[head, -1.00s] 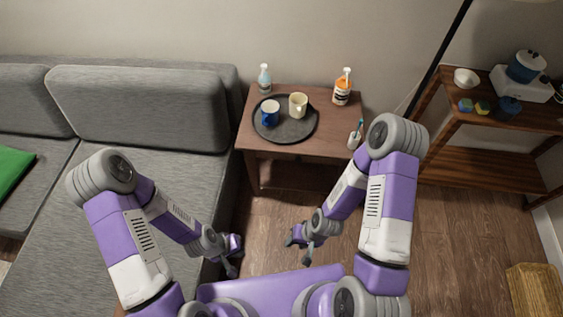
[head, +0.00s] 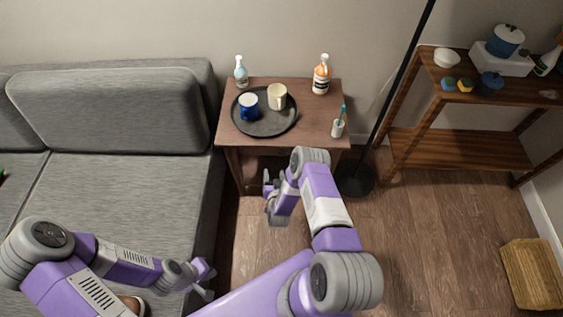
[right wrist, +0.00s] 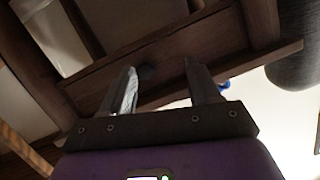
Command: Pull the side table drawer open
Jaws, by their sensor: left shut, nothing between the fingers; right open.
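The brown wooden side table (head: 305,116) stands against the wall between the sofa and the shelf. Its drawer front is hidden below the tabletop in the head view. In the right wrist view the drawer front (right wrist: 185,50) shows as a wooden panel with a small dark knob (right wrist: 147,72). My right gripper (head: 269,194) is open in front of the table, below tabletop level. Its fingers (right wrist: 160,80) point at the panel, with the knob appearing between them and nothing gripped. My left gripper (head: 208,281) is shut and empty, low beside the sofa.
On the tabletop are a dark round tray (head: 265,128) with a blue mug (head: 249,106) and a cream mug (head: 277,96), two bottles, and a toothbrush cup (head: 338,127). The grey sofa (head: 125,180) flanks the left side. A lamp pole (head: 402,80) stands right. Floor in front is clear.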

